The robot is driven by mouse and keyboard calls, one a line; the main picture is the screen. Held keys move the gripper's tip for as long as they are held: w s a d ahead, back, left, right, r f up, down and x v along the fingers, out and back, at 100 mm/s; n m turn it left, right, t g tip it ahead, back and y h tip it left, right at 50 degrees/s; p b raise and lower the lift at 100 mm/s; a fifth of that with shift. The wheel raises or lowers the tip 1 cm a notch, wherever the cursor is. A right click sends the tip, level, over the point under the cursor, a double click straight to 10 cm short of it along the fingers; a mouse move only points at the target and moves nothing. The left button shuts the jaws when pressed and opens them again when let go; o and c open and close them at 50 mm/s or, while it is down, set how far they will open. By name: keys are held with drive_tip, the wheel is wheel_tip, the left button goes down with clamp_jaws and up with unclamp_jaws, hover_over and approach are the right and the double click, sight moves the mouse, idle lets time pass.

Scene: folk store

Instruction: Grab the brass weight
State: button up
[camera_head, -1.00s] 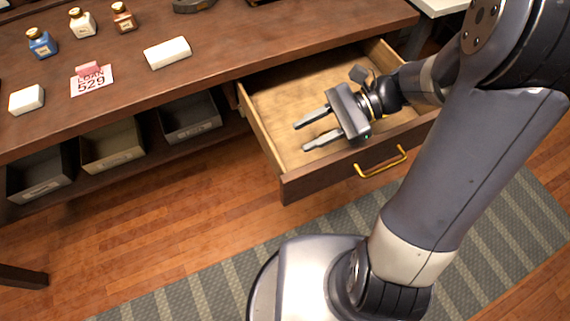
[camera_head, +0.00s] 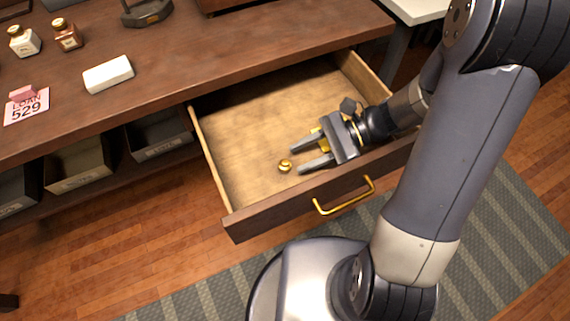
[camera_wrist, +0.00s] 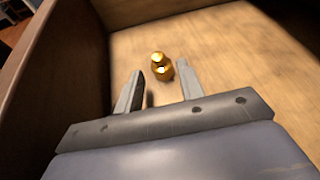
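The brass weight (camera_head: 285,166) is a small, shiny gold piece with a knob. It stands on the wooden floor of the open drawer (camera_head: 250,125), near its front left part. My gripper (camera_head: 297,160) is open and low inside the drawer, with its two fingers pointing left toward the weight. In the wrist view the weight (camera_wrist: 161,68) shows between and just beyond the tips of my open gripper (camera_wrist: 160,80). No contact with it is visible.
A white block (camera_head: 108,74) and small bottles (camera_head: 66,34) stand on the desk.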

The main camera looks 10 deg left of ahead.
sight(288, 162)
drive_tip(key=b+x, duration=0.1)
drive_tip(key=x, duration=0.4)
drive_tip(key=shift+s, duration=0.1)
drive_tip(key=shift+c, duration=0.5)
drive_tip(key=c, duration=0.7)
